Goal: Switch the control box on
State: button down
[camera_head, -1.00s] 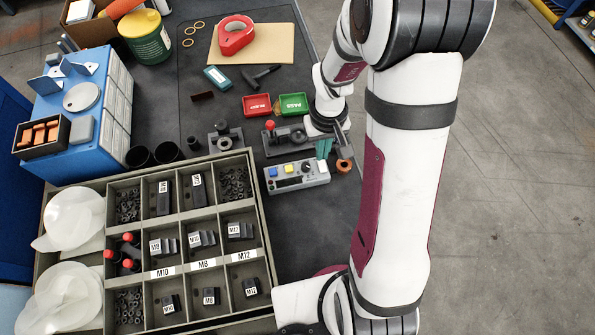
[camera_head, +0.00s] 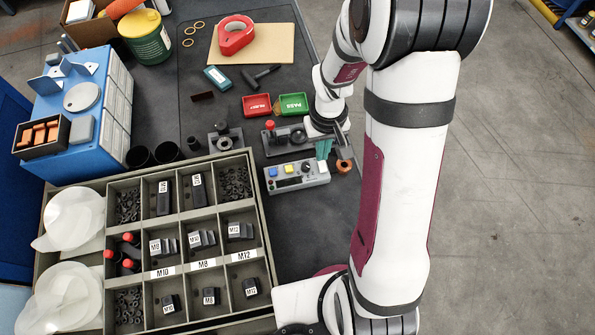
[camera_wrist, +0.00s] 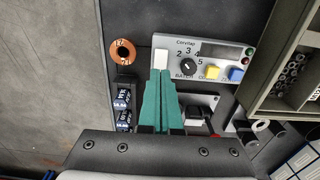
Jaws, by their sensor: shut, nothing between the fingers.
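The control box (camera_head: 297,177) is a grey box on the dark mat in the head view. In the wrist view the control box (camera_wrist: 207,43) shows a black numbered dial (camera_wrist: 187,66), a yellow button (camera_wrist: 211,72), a blue button (camera_wrist: 236,75) and a dark display (camera_wrist: 225,50). A white switch-like part (camera_wrist: 161,57) is at its left end there. My gripper (camera_wrist: 160,73) has green fingers, shut together and empty, with tips at the white part's lower edge. I cannot tell whether they touch it. In the head view my gripper (camera_head: 323,158) is at the box's right end.
A copper-coloured ring (camera_wrist: 122,52) and dark blocks (camera_wrist: 123,105) are left of the box in the wrist view. In the head view a compartment tray (camera_head: 262,215) stands left of the box. A fixture with a red knob (camera_head: 269,126) is behind it.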

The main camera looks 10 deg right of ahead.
jog(key=shift+f, duration=0.75)
dwell(0.3)
jog(key=shift+r, duration=3.55)
jog(key=s+a+r+m+y, duration=0.1)
jog(key=s+a+r+m, duration=0.1)
jog(key=s+r, duration=0.3)
jog(key=s+a+r+m, duration=0.3)
jog(key=s+a+r, duration=0.2)
jog(key=s, duration=0.9)
jog(key=shift+a+r+m+y, duration=0.3)
jog(key=shift+r+y, duration=0.1)
